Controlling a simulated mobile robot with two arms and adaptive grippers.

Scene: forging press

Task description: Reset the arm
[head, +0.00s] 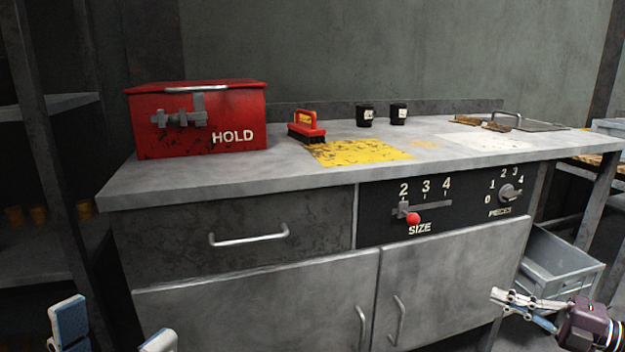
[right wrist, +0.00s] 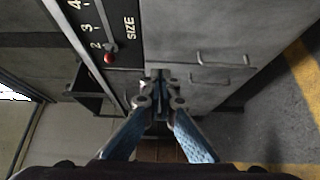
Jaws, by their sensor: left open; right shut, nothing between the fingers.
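My left gripper (head: 112,335) shows at the bottom left of the head view. Its two blue and white fingertips are wide apart with nothing between them. My right gripper (head: 496,297) is at the lower right of the head view, in front of the cabinet doors and the grey bin. In the right wrist view my right gripper (right wrist: 158,80) has its blue fingers closed together at the tips, with nothing held. The size lever's red knob (head: 413,218) sits near the 2 on the black panel. It also shows in the right wrist view (right wrist: 109,58), apart from the fingers.
A metal workbench (head: 240,178) spans the view, with a red HOLD box (head: 198,120), a red brush (head: 307,128), a yellow mat (head: 358,152) and two black cups (head: 398,114). A pieces dial (head: 508,194) is at the right. A grey bin (head: 560,270) stands below.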

